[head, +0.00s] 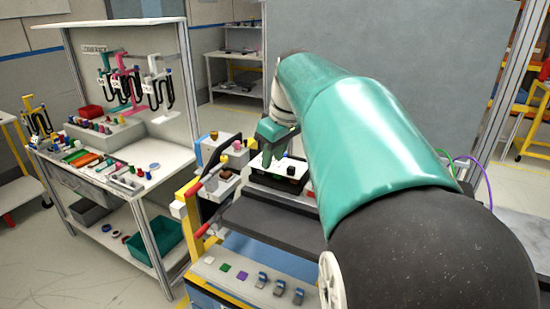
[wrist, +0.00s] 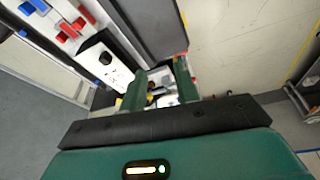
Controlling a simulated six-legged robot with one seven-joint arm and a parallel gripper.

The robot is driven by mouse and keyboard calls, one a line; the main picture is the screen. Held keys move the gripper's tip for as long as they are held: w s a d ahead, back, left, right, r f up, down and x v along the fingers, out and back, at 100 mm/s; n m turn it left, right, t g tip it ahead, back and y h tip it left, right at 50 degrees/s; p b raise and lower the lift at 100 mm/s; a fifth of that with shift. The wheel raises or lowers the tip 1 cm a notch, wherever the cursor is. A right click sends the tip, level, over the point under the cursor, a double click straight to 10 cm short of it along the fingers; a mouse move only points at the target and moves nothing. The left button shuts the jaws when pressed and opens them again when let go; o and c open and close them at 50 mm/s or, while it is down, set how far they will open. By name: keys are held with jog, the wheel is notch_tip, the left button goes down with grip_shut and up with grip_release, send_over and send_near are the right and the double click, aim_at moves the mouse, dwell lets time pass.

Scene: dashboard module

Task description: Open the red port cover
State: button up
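My gripper (wrist: 160,88) shows in the wrist view with its two green fingers spread apart and nothing clearly held between them. In the head view my gripper (head: 274,147) is over the dashboard module (head: 268,210), near a white-topped box (head: 280,168) with dark knobs. I cannot make out the red port cover for certain. A small red spot (wrist: 195,80) shows just right of the right finger in the wrist view. Red-ended levers (head: 194,189) stick out at the module's left side. My arm hides the module's right part in the head view.
A workbench (head: 150,155) with small coloured parts stands at the left, with a teal bin (head: 153,240) on its lower shelf. Blue-grey switches (head: 280,287) and coloured buttons line the module's front. Open floor (wrist: 240,45) shows at the right in the wrist view.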

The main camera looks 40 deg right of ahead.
jog(key=s+d+f+n+y, duration=0.1)
jog(key=d+n+y, duration=0.1)
jog(key=d, duration=2.1)
jog(key=shift+t, duration=0.3)
jog(key=x, duration=1.3)
jog(key=shift+d+f, duration=0.3)
grip_shut()
